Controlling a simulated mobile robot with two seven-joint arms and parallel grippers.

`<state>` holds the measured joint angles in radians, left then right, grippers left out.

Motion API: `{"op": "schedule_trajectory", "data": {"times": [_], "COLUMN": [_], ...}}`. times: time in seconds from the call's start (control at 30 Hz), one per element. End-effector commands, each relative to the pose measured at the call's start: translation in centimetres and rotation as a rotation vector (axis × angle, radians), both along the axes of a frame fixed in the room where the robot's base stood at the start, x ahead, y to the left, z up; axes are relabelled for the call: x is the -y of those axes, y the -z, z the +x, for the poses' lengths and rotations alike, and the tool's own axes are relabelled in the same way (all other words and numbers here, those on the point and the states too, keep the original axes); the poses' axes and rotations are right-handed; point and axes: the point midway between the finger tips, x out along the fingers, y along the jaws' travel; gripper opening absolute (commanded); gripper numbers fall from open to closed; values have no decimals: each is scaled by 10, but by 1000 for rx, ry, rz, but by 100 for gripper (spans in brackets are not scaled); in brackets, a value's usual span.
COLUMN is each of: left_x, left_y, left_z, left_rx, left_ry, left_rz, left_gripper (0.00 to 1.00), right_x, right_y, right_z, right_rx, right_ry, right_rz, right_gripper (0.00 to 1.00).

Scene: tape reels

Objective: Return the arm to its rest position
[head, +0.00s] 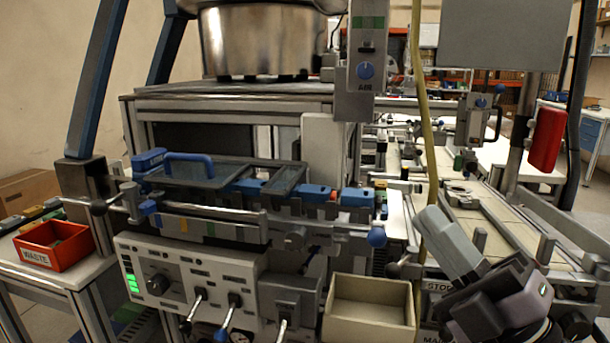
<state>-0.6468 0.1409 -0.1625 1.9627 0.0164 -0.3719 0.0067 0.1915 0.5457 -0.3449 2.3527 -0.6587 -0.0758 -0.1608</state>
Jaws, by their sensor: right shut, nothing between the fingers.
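My right gripper (437,222) is at the lower right of the head view, on the end of my dark right arm. Its grey fingers point up and to the left, shut and empty. It appears in front of the machine's right side, to the right of an empty beige bin (368,318). I cannot tell its exact distance from the machine. My left gripper is out of view.
A machine with a blue-handled feed track (190,165) and a control panel (190,285) with levers fills the middle. A red WASTE bin (55,246) stands at the left. A yellow hose (424,130) hangs behind my right gripper.

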Motion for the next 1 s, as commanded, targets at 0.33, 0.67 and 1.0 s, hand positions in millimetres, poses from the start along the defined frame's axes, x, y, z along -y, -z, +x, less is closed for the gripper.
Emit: {"op": "schedule_trajectory", "data": {"times": [0.33, 0.67, 1.0], "left_x": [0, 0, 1], "left_y": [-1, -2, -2], "left_z": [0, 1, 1], "left_rx": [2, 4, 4], "left_ry": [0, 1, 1], "left_rz": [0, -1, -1], "left_gripper": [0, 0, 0], "right_x": [83, 104, 93], "right_y": [162, 323, 387], "right_z": [28, -65, -170], "right_rx": [-837, -1564, -2033], "right_ry": [338, 644, 841], "right_rz": [511, 780, 871], "right_gripper": [0, 0, 0]}}
